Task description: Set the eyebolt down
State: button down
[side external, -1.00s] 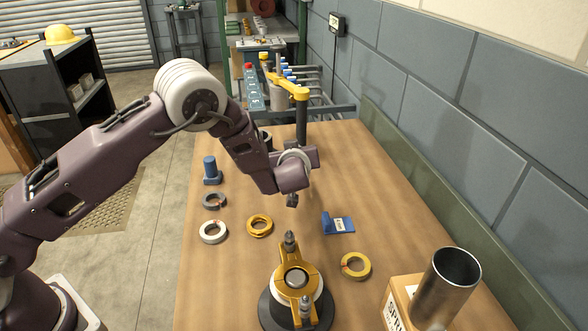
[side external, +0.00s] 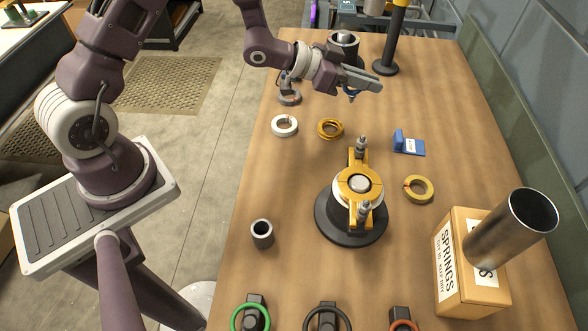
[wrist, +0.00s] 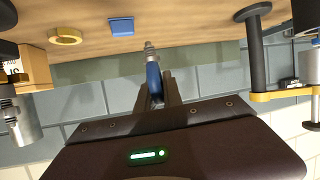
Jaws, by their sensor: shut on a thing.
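The eyebolt is held in my gripper (wrist: 152,97); its blue body (wrist: 153,76) and grey threaded end stick out past the fingers in the wrist view. In the side view my gripper (side external: 364,80) is tilted nearly level, pointing right, above the table beyond the gold ring. A small blue and dark part of the eyebolt (side external: 351,95) shows below the fingers, clear of the table. The yellow split casing (side external: 358,184) sits on a round black base, nearer the camera, with two upright grey bolts.
A white ring (side external: 285,126), gold ring (side external: 330,129), yellow ring (side external: 418,188) and blue block (side external: 408,143) lie on the table. A springs box (side external: 459,280) with a metal tube (side external: 510,228) stands at right. A black post (side external: 391,40) stands behind. Table around the blue block is mostly clear.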

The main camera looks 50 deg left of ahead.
jog(key=s+d+r+m+g+h, duration=0.1)
jog(key=s+d+m+g+h, duration=0.2)
jog(key=s, duration=0.6)
jog(key=s+r+m+g+h, duration=0.1)
jog(key=s+m+g+h, duration=0.2)
jog(key=s, duration=0.7)
jog(key=shift+m+y, duration=0.4)
jog(key=shift+m, duration=0.4)
notch_tip(320, 180, down, 10)
jog(key=shift+s+d+f, duration=0.1)
jog(key=shift+f, duration=0.05)
jog(key=shift+f, duration=0.1)
jog(key=c, duration=1.5)
grip_release()
